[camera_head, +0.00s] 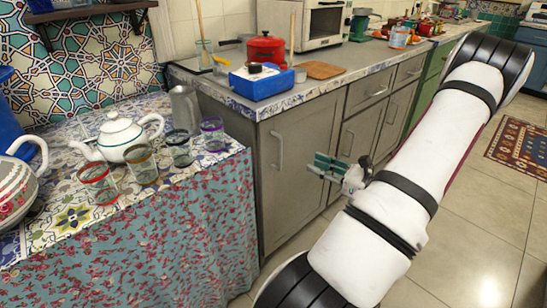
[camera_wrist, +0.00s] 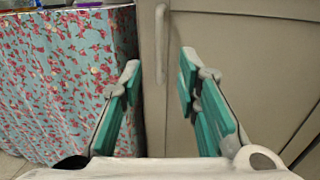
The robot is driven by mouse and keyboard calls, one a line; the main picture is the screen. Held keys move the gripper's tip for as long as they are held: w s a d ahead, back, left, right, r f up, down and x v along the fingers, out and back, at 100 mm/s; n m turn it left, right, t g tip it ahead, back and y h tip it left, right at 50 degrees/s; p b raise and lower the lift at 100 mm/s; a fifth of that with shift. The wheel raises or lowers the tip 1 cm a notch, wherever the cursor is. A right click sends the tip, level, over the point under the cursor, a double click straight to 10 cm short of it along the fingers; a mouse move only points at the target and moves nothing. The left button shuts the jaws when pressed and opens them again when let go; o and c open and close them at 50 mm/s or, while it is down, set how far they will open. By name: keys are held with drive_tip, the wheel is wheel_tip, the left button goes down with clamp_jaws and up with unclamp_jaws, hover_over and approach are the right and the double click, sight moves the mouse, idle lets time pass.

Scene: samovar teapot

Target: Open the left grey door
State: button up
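The left grey door (camera_head: 300,180) is the front panel of the counter cabinet beside the cloth-covered table, and it looks shut. Its upright bar handle (camera_head: 278,150) is near its left edge. In the wrist view a light handle (camera_wrist: 160,45) stands on the grey cabinet front (camera_wrist: 245,70), ahead of the gap between my fingers. My gripper (camera_head: 318,166) has green finger pads and is in front of the cabinet. In the wrist view my gripper (camera_wrist: 160,85) is wide open, with nothing between the fingers; the handle lies beyond the tips, apparently untouched.
A table with a floral cloth (camera_head: 150,245) stands close on the left, holding a white teapot (camera_head: 120,135), several glasses and a metal pitcher (camera_head: 185,108). The counter above the cabinet carries a blue box (camera_head: 262,82) and a red pot (camera_head: 265,48). Tiled floor (camera_head: 470,240) is clear at right.

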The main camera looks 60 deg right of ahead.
drive_tip(key=b, duration=0.3)
hover_over(280, 167)
drive_tip(key=shift+w+d, duration=0.15)
drive_tip(key=shift+d, duration=0.15)
clamp_jaws()
